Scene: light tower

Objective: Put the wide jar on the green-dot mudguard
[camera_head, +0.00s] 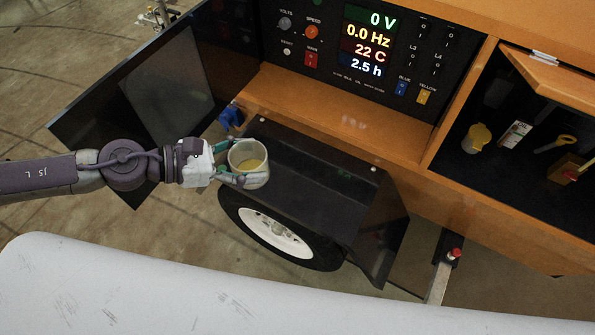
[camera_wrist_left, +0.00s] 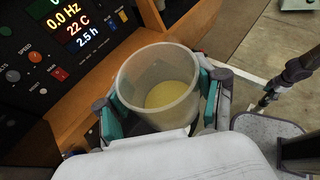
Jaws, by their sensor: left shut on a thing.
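The wide jar (camera_head: 248,173) is a pale, translucent, open-topped jar with something yellow in the bottom. It looks upright or nearly so. My left gripper (camera_head: 236,165) is shut on its sides. In the left wrist view, the jar (camera_wrist_left: 158,92) sits between the teal finger pads of that gripper (camera_wrist_left: 160,108). The black mudguard (camera_head: 310,190) is over a wheel, and the jar appears at its left end. I cannot tell whether the jar touches it. No green dot is visible on the mudguard. My right gripper is not in view.
An orange cabinet with a control panel (camera_head: 345,50) stands behind the mudguard. A dark open door (camera_head: 150,90) is at left. An open compartment at right holds a yellow container (camera_head: 477,138) and several tools. The mudguard's middle and right are clear.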

